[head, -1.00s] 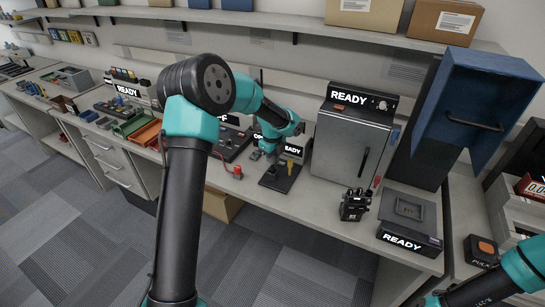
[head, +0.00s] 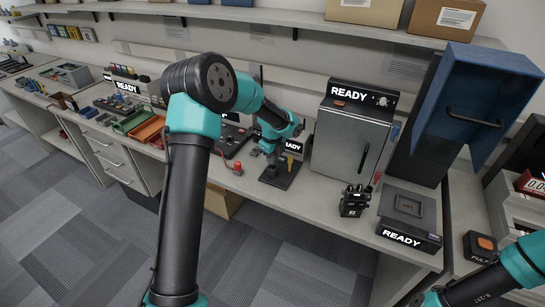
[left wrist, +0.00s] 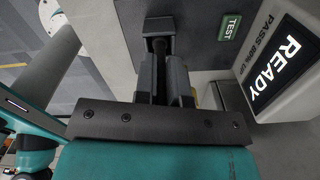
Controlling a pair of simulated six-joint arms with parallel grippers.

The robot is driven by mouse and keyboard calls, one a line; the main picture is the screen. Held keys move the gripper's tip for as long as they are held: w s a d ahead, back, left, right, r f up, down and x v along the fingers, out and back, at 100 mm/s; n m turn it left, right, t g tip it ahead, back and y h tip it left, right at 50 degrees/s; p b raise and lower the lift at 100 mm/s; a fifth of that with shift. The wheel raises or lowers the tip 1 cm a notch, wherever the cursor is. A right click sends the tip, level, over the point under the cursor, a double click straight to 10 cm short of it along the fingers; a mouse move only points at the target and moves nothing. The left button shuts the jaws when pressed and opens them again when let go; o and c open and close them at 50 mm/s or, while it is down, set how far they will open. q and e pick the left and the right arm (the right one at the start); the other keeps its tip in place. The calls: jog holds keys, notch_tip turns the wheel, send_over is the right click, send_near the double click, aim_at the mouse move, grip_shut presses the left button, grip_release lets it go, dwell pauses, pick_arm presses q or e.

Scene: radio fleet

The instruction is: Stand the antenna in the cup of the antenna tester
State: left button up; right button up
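The antenna tester (head: 273,178) is a dark base plate with a READY block (head: 293,147) and a yellow part on it, in the middle of the bench. A dark block, apparently the cup (left wrist: 158,27), lies beyond the fingertips, in line with the antenna. I cannot tell whether the antenna's end is inside it. My right gripper is out of view.
A grey cabinet marked READY (head: 350,145) stands right of the tester. A black radio (head: 354,201) and a flat READY station (head: 408,215) are further right. A red-ended item (head: 237,168) lies left of the tester. An open blue bin (head: 475,100) overhangs at the right.

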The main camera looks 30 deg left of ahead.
pick_arm(q)
jog(key=o, duration=0.5)
jog(key=shift+o, duration=0.2)
jog(key=shift+r, duration=0.1)
notch_tip(320, 180, up, 17)
jog(key=shift+r, duration=0.15)
dwell(1.0)
